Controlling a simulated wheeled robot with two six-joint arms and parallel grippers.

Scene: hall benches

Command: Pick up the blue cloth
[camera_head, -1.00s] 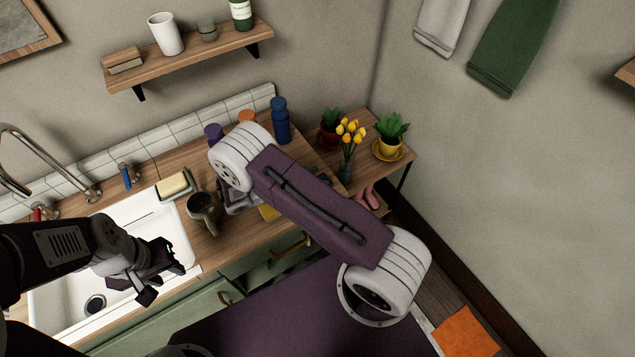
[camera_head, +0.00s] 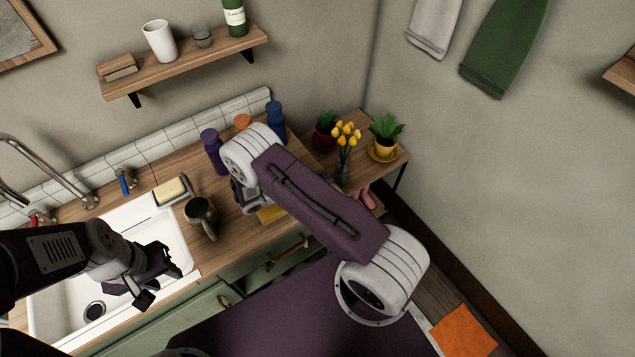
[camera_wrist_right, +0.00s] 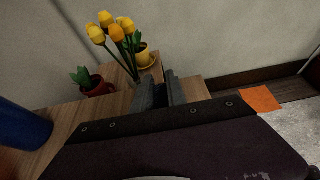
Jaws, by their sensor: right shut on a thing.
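I cannot make out a blue cloth in either view. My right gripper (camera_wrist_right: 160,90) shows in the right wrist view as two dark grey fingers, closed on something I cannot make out. It stands over the wooden counter side, with the tulips beyond it. In the head view its fingers are hidden behind my own purple and white arm. My left gripper (camera_head: 163,283) is open and empty above the white sink (camera_head: 70,290). A yellow item (camera_head: 271,214) shows only partly beside my right arm at the counter.
A dark mug (camera_head: 201,216), a purple bottle (camera_head: 213,150) and a blue bottle (camera_head: 276,118) stand on the counter. Yellow tulips (camera_head: 345,133) and potted plants stand on the side table. An orange cloth (camera_head: 463,330) lies on the floor. A green towel (camera_head: 506,45) hangs on the wall.

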